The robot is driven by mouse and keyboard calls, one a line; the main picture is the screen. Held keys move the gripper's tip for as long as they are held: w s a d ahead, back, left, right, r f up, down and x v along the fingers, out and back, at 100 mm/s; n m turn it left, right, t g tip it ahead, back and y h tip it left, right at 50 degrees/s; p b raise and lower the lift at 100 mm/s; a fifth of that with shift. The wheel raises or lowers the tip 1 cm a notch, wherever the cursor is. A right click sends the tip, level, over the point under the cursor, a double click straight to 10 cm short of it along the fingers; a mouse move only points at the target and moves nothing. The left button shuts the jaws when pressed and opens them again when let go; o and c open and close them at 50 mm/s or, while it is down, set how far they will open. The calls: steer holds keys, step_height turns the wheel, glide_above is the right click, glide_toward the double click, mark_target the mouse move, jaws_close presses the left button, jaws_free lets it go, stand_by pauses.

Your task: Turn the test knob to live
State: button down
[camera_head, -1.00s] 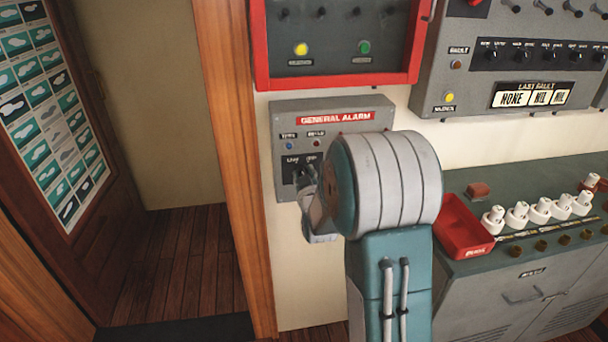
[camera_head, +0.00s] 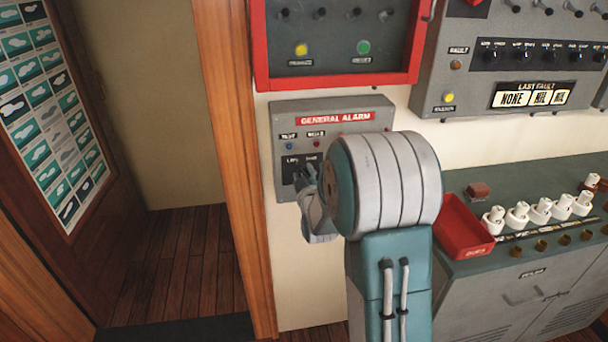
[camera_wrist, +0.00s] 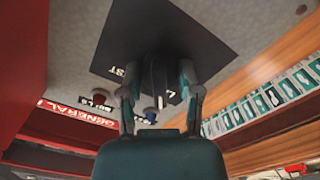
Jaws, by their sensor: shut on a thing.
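The grey general alarm box (camera_head: 380,106) is on the wall, with a red title strip and a black plate on its lower part. In the wrist view, the dark test knob (camera_wrist: 155,74) stands on that black plate (camera_wrist: 180,32), between the two fingers of my gripper (camera_wrist: 159,82). My gripper is shut on the knob. The letters "ST" show left of the knob and an "L" right of it; the fingers and knob cover other lettering. In the head view, my gripper (camera_head: 305,179) is at the plate, and my arm hides the box's lower right.
A blue lamp (camera_head: 289,145) and a red lamp (camera_head: 317,144) sit above the plate. A red-framed panel (camera_head: 340,83) is just above the box. A red tray (camera_head: 464,228) and white knobs stand on the console at right. A wooden post (camera_head: 232,170) is at left.

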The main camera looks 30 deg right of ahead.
steer(key=shift+c, duration=1.5)
jaws_free()
steer(key=shift+w+a+r, duration=0.1)
steer(key=shift+w+a, duration=0.05)
steer(key=v, duration=1.2)
steer(key=shift+a, duration=0.1)
steer(key=s+a+r+m+g+y, duration=0.2)
steer(key=s+a+r+g+y, duration=0.15)
steer(key=s+a+g, duration=0.35)
steer(key=s+a+r+m+g, duration=0.1)
steer(key=s+a+g, duration=0.1)
steer(key=s, duration=0.6)
steer(key=s+a+r+m+g+y, duration=0.1)
steer(key=s+a, duration=0.3)
steer(key=s, duration=0.4)
steer(key=shift+r+g, duration=0.15)
steer(key=shift+g, duration=0.75)
